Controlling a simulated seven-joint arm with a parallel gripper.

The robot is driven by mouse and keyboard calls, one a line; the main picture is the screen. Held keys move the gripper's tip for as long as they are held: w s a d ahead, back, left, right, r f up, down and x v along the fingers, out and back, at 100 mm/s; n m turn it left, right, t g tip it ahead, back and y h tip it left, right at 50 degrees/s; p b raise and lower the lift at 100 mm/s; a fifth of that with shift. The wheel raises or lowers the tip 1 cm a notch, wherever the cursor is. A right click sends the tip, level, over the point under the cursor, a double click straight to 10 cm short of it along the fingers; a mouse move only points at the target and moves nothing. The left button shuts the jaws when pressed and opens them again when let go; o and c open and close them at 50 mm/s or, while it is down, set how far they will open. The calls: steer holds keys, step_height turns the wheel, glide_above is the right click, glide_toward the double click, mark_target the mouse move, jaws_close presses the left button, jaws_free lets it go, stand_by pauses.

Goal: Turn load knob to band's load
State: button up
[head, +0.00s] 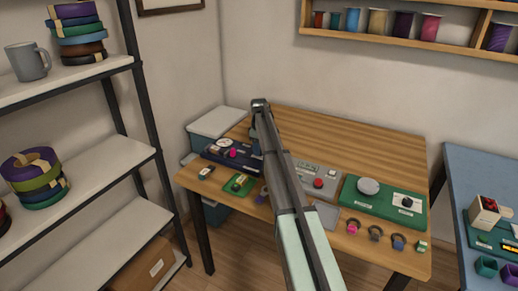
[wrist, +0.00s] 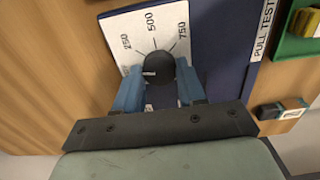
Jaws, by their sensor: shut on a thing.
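The black round load knob (wrist: 157,68) sits on a white dial plate (wrist: 126,22) marked 250, 500 and 750. A pale mark shows on the knob's left side; I cannot tell for sure which value it points at. My gripper (wrist: 160,84) has its blue fingers on either side of the knob and is shut on it. The plate is on a dark blue panel (wrist: 225,45) labelled PULL TEST. In the head view, that dark blue panel (head: 216,152) is at the table's back left, and my arm hides the knob. A blue bit of my gripper (head: 255,149) shows there.
A green tray (head: 240,184) and a small tagged item (head: 206,173) lie at the table's front left. A grey panel with a red button (head: 318,183) and a green panel (head: 385,205) stand to the right. Several small rings lie along the front edge.

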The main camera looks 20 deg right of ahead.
steer(key=m, duration=0.6)
steer(key=shift+d, duration=0.1)
steer(key=m, duration=0.6)
steer(key=shift+m, duration=0.4)
steer(key=m, duration=1.1)
steer(key=shift+s+d+m, duration=0.1)
steer(key=shift+m, duration=0.3)
steer(key=o, duration=1.1)
steer(key=shift+c, duration=0.2)
step_height(320, 180, up, 14)
